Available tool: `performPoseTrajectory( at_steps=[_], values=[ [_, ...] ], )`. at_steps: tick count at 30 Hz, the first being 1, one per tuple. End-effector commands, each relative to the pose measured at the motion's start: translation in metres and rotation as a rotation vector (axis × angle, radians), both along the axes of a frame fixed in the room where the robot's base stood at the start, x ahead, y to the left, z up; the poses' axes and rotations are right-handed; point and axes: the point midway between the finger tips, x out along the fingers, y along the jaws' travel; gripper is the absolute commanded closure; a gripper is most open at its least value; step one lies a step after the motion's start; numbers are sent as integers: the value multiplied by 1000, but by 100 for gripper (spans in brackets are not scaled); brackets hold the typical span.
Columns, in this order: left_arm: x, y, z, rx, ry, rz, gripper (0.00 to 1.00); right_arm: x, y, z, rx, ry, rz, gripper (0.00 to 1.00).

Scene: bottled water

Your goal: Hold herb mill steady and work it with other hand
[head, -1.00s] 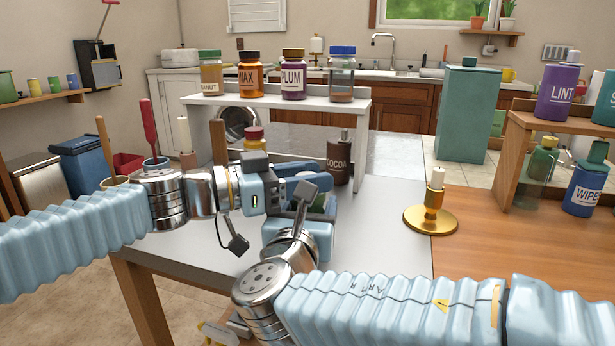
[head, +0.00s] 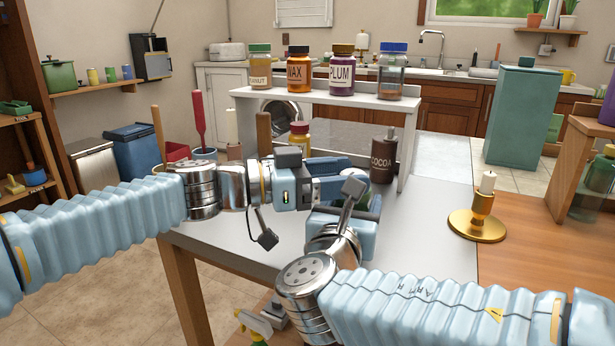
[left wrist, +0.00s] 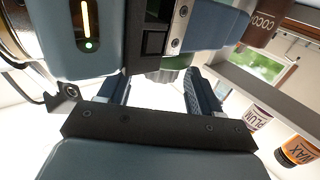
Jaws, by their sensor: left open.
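A small greenish object (head: 375,204), possibly the herb mill, shows only in part behind my grippers over the white table. A pale green piece (left wrist: 175,62) also shows beyond the fingers in the left wrist view; its shape is mostly hidden. My left gripper (head: 346,176) reaches in from the left, its fingers open and pointing right, close to the greenish object. In the left wrist view its two fingers stand apart with a bright gap between them. My right gripper (head: 345,218) is below and in front; its fingertips are hidden, so its hold cannot be told.
A brown COCOA bottle (head: 383,158) stands just behind the grippers. A red-lidded jar (head: 299,135) stands behind my left gripper. A white riser (head: 330,101) carries several jars. A brass candlestick (head: 480,214) is at the right. The white tabletop (head: 430,235) between is clear.

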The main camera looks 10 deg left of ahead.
Motion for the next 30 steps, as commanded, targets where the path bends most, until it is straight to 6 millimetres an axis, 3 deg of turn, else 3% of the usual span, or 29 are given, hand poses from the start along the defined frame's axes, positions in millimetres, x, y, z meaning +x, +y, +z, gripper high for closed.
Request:
performPoseTrajectory(
  at_steps=[6,13,18,30],
  values=[
    [-18,49,1,-1,-1,6,36,0,0,0,0,0,0,61],
    [-32,85,0,0,0,3,36,0,0,0,0,0,-1,61],
    [-36,94,0,-1,1,1,36,0,0,0,0,0,0,61],
    [-36,93,0,0,1,1,36,0,0,0,0,0,0,61]
  ],
)
